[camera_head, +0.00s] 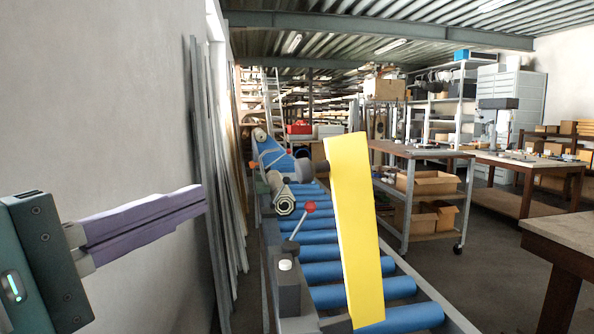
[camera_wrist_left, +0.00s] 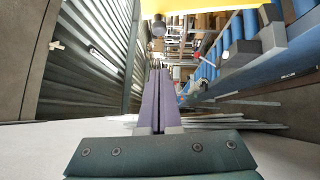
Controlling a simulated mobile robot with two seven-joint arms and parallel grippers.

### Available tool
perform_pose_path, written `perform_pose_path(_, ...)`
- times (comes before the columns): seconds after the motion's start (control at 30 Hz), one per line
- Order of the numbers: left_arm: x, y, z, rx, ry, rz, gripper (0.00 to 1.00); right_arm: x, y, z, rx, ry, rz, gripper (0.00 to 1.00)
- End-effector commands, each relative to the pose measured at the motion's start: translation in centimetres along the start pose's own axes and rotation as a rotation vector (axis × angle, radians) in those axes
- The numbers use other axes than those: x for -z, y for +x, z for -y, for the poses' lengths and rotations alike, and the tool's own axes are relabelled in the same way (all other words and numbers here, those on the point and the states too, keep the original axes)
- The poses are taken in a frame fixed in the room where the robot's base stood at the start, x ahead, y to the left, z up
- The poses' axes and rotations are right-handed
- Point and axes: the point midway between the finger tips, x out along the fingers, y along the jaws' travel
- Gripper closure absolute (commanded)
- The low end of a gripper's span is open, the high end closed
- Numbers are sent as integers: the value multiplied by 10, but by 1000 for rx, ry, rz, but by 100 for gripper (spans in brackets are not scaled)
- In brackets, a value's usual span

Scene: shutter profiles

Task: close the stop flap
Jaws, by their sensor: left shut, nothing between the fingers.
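The stop flap is a long yellow panel (camera_head: 354,230) standing raised and slightly tilted over the blue roller conveyor in the head view. A yellow strip of it (camera_wrist_left: 190,6) shows along the top of the left wrist view. My left gripper (camera_head: 200,199), with purple fingers, is at the left of the head view, level with the flap's middle and apart from it. Its fingers are shut and empty, and they also show in the left wrist view (camera_wrist_left: 160,76). A lever with a red knob (camera_head: 310,207) stands on the conveyor's left side. My right gripper is not in view.
The conveyor's blue rollers (camera_head: 322,271) run away from me under the flap. A grey wall (camera_head: 95,95) is close on the left, with long profiles (camera_head: 209,150) leaning on it. A wheeled cart (camera_head: 421,157) with cardboard boxes and a bench (camera_head: 562,230) stand right.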

Motion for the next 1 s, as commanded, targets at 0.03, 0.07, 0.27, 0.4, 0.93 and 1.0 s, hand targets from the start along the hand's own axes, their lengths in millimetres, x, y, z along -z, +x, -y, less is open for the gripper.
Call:
perform_pose_path(0.03,-1,13,-5,-4,-2,1,100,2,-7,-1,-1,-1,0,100)
perform_pose_path(0.07,-1,20,-6,-4,-1,1,100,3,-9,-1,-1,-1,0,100)
perform_pose_path(0.27,-1,62,-3,0,2,2,100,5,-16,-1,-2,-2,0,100)
perform_pose_path(0.4,-16,78,-4,2,0,2,100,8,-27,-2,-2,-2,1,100)
perform_pose_path(0.93,-29,91,1,2,4,1,100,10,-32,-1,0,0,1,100)
perform_pose_path(1.0,-29,91,0,3,4,1,100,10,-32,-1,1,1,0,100)
